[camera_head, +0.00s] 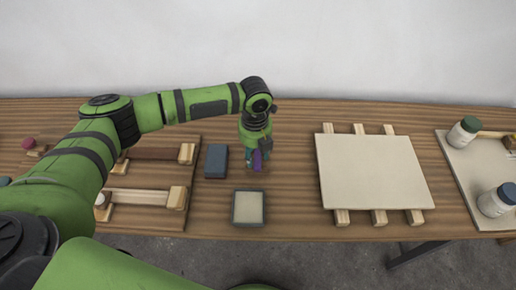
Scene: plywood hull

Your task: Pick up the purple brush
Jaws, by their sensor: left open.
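The purple brush (257,160) is on the wooden table, left of the picture's middle, and only a small purple part of it shows. My left gripper (257,155) comes down from above, right over the brush, with its fingers around or just beside it. The gripper is open. Its fingers and wrist hide much of the brush, and I cannot tell whether they touch it. My right gripper is not in view.
A dark blue block (216,161) lies just left of the gripper. A grey square tray (248,208) sits in front. A pale panel (372,172) rests on wooden slats at right. White jars (496,201) stand farther right. A wooden rack (150,197) is at left.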

